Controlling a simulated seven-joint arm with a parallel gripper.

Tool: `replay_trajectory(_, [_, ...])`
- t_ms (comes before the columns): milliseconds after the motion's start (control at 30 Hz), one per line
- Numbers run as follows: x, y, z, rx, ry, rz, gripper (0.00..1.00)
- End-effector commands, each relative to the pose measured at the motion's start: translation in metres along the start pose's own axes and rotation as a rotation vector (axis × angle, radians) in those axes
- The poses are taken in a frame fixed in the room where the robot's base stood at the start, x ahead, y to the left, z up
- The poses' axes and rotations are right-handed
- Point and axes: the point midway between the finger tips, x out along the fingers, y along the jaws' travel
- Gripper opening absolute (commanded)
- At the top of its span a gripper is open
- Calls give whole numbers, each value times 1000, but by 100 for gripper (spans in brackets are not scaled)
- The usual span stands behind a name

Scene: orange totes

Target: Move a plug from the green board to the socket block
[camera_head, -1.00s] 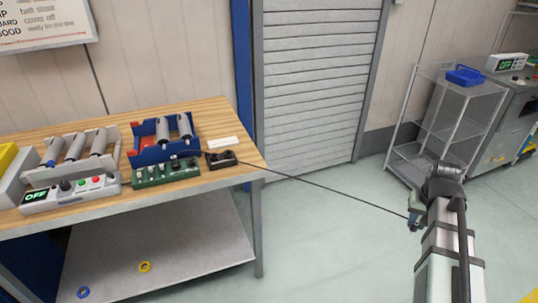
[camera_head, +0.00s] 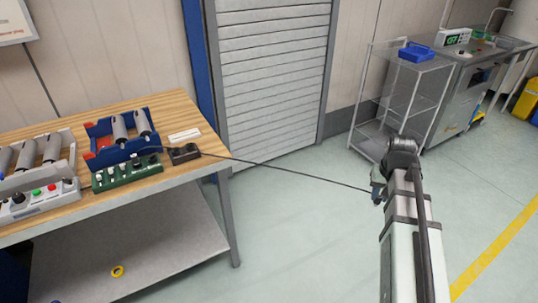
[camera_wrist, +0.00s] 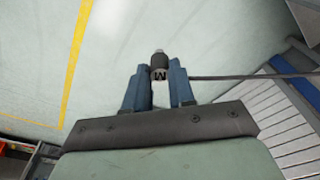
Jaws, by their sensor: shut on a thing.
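My gripper (camera_wrist: 160,82) is shut on a dark cylindrical plug (camera_wrist: 158,63) marked with an "M", with a metal tip. In the head view my gripper (camera_head: 377,191) is out over open floor, well right of the table; the plug is too small to make out there. A thin dark cable (camera_head: 285,168) runs from near the gripper to the table. The green board (camera_head: 127,174) with several knobs or plugs lies at the table's front. A small dark block (camera_head: 184,153), perhaps the socket block, sits right of it. The cable passes at this block; its far end is unclear.
The wooden table (camera_head: 70,125) holds a blue and red bin (camera_head: 121,151) with grey cylinders, a grey control box (camera_head: 40,200) and a white label (camera_head: 184,135). A wire shelf (camera_head: 399,95) with a blue tray (camera_head: 416,53) stands behind my arm. The floor between is clear.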

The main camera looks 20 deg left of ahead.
Motion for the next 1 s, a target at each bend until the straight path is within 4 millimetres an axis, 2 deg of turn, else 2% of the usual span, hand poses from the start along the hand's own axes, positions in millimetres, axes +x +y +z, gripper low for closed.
replay_trajectory(200, [0, -4, 0, -7, 0, -1, 0])
replay_trajectory(367, [0, -28, 1, -45, 0, -6, 0])
replay_trajectory(767, [-10, -142, 8, -228, 0, -28, 0])
replay_trajectory(1000, [-20, -216, 9, -341, 0, -41, 0])
